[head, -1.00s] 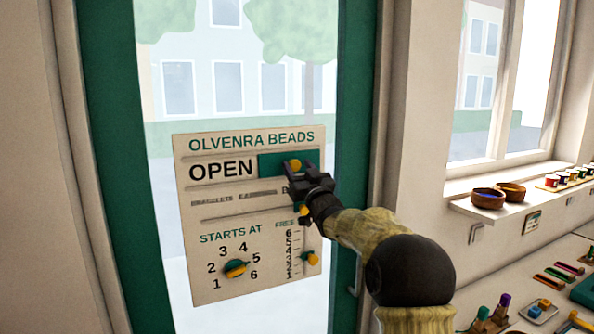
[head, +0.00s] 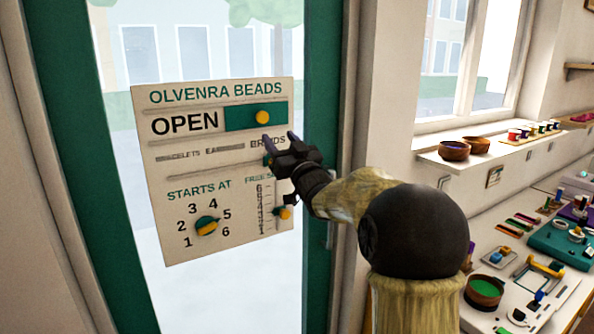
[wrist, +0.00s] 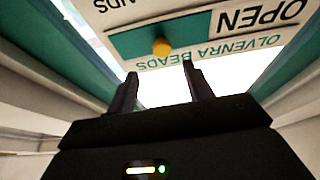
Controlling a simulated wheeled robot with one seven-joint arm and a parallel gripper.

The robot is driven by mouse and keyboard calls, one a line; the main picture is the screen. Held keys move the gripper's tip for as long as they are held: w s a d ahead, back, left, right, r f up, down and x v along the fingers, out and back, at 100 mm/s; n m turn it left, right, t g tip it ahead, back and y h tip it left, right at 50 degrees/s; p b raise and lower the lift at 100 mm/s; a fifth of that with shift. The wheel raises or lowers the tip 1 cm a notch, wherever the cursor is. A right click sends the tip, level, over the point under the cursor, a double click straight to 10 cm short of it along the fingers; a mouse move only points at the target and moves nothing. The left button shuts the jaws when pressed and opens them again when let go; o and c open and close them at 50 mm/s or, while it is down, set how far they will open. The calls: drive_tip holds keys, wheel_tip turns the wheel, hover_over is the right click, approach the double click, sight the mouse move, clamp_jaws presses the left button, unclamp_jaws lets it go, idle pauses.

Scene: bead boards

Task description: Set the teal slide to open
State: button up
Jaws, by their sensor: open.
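The teal slide (head: 244,117) with a yellow knob sits at the right of the top row on the cream sign board (head: 165,260). The word OPEN (head: 184,124) shows uncovered to its left. My gripper (head: 280,140) is open and empty, in front of the board, a little below and right of the yellow knob. In the wrist view, my gripper (wrist: 160,80) shows two spread fingers with nothing between them. There the teal slide (wrist: 190,35) and its knob lie beyond the fingertips, apart from them.
Lower on the board are a STARTS AT dial (head: 206,226) and a scale slider with a yellow knob (head: 284,212). The board hangs on a glazed green door (head: 75,130). To the right, a sill holds bowls (head: 454,150), above a table with several bead items.

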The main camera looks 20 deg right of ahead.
drive_tip(key=b+v, duration=0.2)
drive_tip(key=v, duration=0.6)
drive_tip(key=s+f+m+g+h+p, duration=0.1)
drive_tip(key=s+f+g+h+p, duration=0.1)
drive_tip(key=s+f+g, duration=0.3)
drive_tip(key=s+a+f+m+g+h+p, duration=0.1)
drive_tip(key=f+g+h, duration=0.1)
drive_tip(key=f, duration=0.6)
drive_tip(key=s+f+m+g+h+p, duration=0.1)
drive_tip(key=s+f+g+h+p, duration=0.1)
drive_tip(key=s+f+g, duration=0.3)
drive_tip(key=s+a+f+g+p, duration=0.1)
drive_tip(key=s+a+f+g, duration=0.1)
drive_tip(key=s+f, duration=0.3)
drive_tip(key=s+a+f+g+p, duration=0.1)
drive_tip(key=s+f+g, duration=0.4)
drive_tip(key=s, duration=0.6)
drive_tip(key=shift+s+a+f+y, duration=0.3)
drive_tip(key=shift+a, duration=0.15)
drive_tip(key=shift+w+d, duration=0.1)
drive_tip(key=shift+w, duration=0.05)
